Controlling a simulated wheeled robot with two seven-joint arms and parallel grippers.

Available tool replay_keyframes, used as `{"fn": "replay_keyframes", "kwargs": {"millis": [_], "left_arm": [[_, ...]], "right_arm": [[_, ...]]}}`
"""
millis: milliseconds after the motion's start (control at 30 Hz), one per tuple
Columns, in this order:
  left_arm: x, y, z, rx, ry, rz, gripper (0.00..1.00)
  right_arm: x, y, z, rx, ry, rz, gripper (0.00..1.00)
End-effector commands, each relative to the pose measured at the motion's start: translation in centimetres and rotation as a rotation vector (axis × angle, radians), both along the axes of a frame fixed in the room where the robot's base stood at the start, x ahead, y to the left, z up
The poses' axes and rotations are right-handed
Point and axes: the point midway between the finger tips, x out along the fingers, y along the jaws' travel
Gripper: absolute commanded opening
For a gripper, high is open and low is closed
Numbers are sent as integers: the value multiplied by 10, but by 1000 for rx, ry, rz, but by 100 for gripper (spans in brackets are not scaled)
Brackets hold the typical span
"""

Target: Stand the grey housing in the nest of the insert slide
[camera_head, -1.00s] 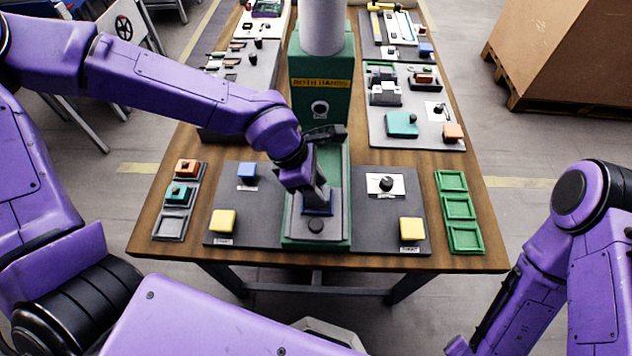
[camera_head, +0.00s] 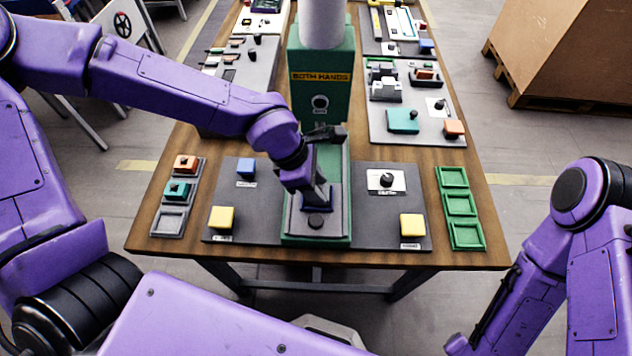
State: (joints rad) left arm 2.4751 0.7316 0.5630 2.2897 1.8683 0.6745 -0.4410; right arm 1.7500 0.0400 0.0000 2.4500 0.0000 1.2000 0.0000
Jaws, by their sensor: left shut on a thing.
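The insert slide (camera_head: 302,224) is a grey block with a dark round knob, at the front of the green press in the middle of the table. Its nest (camera_head: 316,208) shows as a dark blue edge just under my left gripper. My left gripper (camera_head: 321,194) points down over the nest and is shut on the grey housing. The fingers and wrist hide most of the housing, so I cannot tell whether it is fully seated. My right arm is at the right, away from the table; its gripper is not in view.
The parts tray (camera_head: 171,221) at left holds an orange and a teal housing; its front pocket is empty. Yellow buttons (camera_head: 221,217) (camera_head: 411,226) flank the slide. A green three-pocket tray (camera_head: 460,206) at right is empty. The press column (camera_head: 321,80) stands behind the slide.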

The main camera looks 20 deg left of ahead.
Motion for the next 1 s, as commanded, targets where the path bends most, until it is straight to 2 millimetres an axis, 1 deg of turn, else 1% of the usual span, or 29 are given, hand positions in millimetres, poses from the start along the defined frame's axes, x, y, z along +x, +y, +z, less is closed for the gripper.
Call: {"fn": "replay_keyframes", "kwargs": {"millis": [100, 133, 200, 467, 567, 900, 1000], "left_arm": [[0, 0, 0, 0, 0, 0, 10], [0, 0, 0, 0, 0, 0, 51], [0, 0, 0, 0, 0, 0, 71], [0, 0, 1, 0, 0, 0, 71], [0, 3, 9, -2, -3, 2, 71], [-8, 30, 79, -5, -4, 2, 71], [-10, 36, 91, -2, -3, 2, 71]], "right_arm": [[0, 0, 0, 0, 0, 0, 60], [0, 0, 0, 0, 0, 0, 60], [0, 0, 0, 0, 0, 0, 60], [0, 0, 0, 0, 0, 0, 60], [0, 0, 2, 0, 0, 0, 60], [0, 0, 7, 0, 0, 0, 60], [0, 0, 7, 0, 0, 0, 60]]}}
